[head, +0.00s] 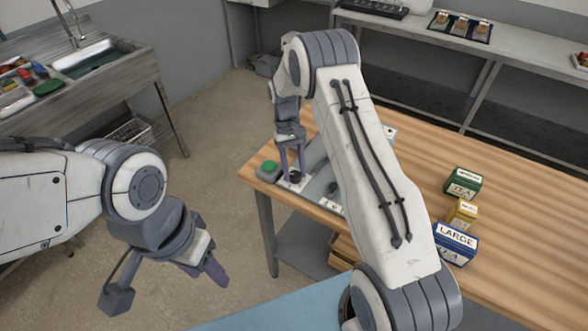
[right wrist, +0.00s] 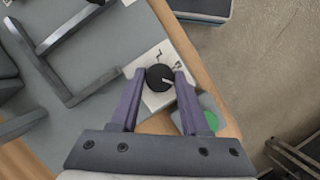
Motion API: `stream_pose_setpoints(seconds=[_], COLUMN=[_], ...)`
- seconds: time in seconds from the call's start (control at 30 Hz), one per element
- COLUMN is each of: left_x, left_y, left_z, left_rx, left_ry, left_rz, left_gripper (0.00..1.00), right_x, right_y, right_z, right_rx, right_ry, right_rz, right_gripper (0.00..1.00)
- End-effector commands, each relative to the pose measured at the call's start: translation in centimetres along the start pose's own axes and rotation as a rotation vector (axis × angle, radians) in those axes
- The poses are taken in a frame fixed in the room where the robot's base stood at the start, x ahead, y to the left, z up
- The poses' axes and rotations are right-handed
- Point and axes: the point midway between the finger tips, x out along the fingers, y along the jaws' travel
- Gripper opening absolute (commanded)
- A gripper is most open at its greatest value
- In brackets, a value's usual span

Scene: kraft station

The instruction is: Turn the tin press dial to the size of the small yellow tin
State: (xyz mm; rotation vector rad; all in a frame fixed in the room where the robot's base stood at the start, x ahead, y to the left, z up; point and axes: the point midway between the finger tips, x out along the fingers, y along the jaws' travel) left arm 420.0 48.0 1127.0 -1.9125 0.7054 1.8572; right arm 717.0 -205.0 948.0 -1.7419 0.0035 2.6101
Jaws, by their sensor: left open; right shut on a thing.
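The press dial (right wrist: 159,77) is a black knob with a pale pointer on a white plate (right wrist: 152,101) with black marks. In the right wrist view it sits between the fingertips of my right gripper (right wrist: 153,76), which is shut on it. In the head view my right gripper (head: 292,168) reaches down onto the plate at the table's left corner. The small yellow tin (head: 462,214) stands on the table between a green tin (head: 464,184) and a blue tin (head: 456,244) marked LARGE. My left gripper (head: 207,277) is open and empty, off the table's left side.
A green button (right wrist: 208,146) on a grey box sits beside the dial plate, also at the table corner in the head view (head: 269,166). My right arm hides much of the press. The wooden table (head: 530,220) is clear right of the tins.

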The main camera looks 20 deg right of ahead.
Motion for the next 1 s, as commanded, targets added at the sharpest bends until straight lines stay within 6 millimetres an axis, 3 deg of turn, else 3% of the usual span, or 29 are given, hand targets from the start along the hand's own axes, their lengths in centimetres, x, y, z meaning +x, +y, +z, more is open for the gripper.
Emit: stream_pose_setpoints(seconds=[0.3, 0.83, 0.87, 0.9, 0.93, 1.0], left_x=[-0.08, -0.08, -0.08, -0.08, -0.08, -0.08], left_y=[0.01, 0.01, 0.01, 0.01, 0.01, 0.01], left_z=[0.0, -0.01, -0.01, -0.01, -0.01, -0.01], left_rx=[0.0, 0.0, 0.0, 0.0, 0.0, 0.0], left_ry=[0.0, 0.0, 0.0, 0.0, 0.0, 0.0], left_rz=[0.0, 0.0, 0.0, 0.0, 0.0, 0.0], left_gripper=[0.5, 0.5, 0.5, 0.5, 0.5, 0.5], right_x=[-0.1, -0.09, -0.09, -0.09, -0.08, -0.07], right_y=[0.08, 0.1, 0.1, 0.1, 0.1, 0.1], right_z=[-0.07, -0.07, -0.07, -0.07, -0.06, -0.05], right_rx=[0.106, 0.126, 0.126, 0.126, 0.126, 0.125], right_ry=[0.004, 0.004, 0.004, 0.004, 0.004, 0.003], right_rz=[-0.044, -0.052, -0.052, -0.052, -0.052, -0.051], right_gripper=[0.0, 0.0, 0.54, 0.69, 0.76, 0.76])
